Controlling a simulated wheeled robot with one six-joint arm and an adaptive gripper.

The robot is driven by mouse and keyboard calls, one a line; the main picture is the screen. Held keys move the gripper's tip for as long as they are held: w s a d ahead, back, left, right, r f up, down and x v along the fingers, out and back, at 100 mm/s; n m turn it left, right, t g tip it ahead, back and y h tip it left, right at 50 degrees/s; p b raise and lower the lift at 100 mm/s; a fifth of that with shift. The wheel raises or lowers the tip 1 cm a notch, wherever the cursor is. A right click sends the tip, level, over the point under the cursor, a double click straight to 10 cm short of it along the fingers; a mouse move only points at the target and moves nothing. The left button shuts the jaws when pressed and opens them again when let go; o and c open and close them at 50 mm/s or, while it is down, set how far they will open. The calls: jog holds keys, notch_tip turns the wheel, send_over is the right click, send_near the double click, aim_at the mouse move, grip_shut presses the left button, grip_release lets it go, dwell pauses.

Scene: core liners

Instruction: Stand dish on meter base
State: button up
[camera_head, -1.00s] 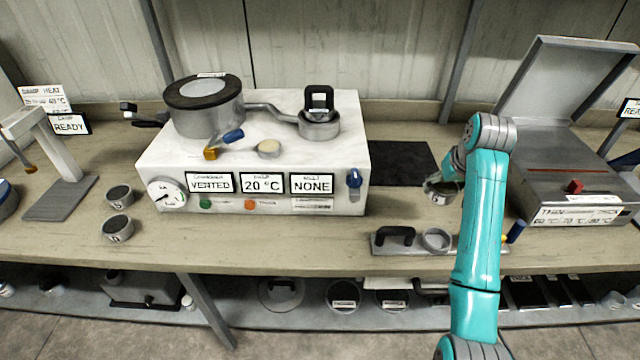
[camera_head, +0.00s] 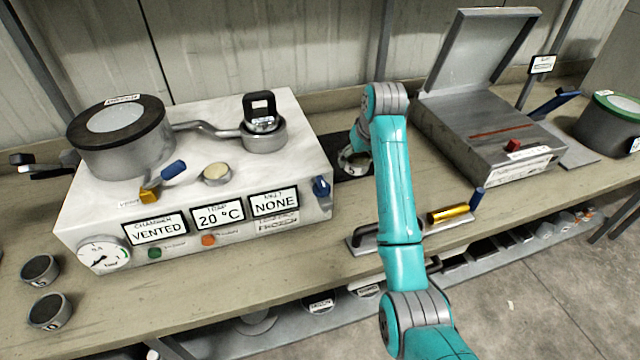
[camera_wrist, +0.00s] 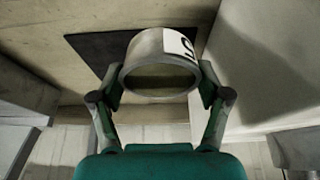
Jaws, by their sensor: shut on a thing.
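My gripper (camera_wrist: 160,85) is shut on a small grey round dish (camera_wrist: 135,78) with a white label on its side, one finger on each side. In the head view the dish (camera_head: 352,163) shows behind my arm, over the dark mat on the bench; the gap below it cannot be judged. The wrist view shows the dark mat (camera_wrist: 88,46) beyond the dish. I cannot tell for certain which thing is the meter base; a flat grey plate (camera_head: 575,154) with a blue lever stands at the right.
A white chamber unit (camera_head: 195,215) stands left of my arm, with two small dishes (camera_head: 40,270) (camera_head: 50,312) beside it. A grey box (camera_head: 480,135) with a raised lid stands right. A tray with a handle (camera_head: 366,238) and gold cylinder (camera_head: 447,213) lies in front.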

notch_tip(320, 180, down, 10)
jog(key=shift+r, duration=0.1)
dwell(0.4)
jog(key=o, duration=1.2)
jog(key=shift+o, duration=0.2)
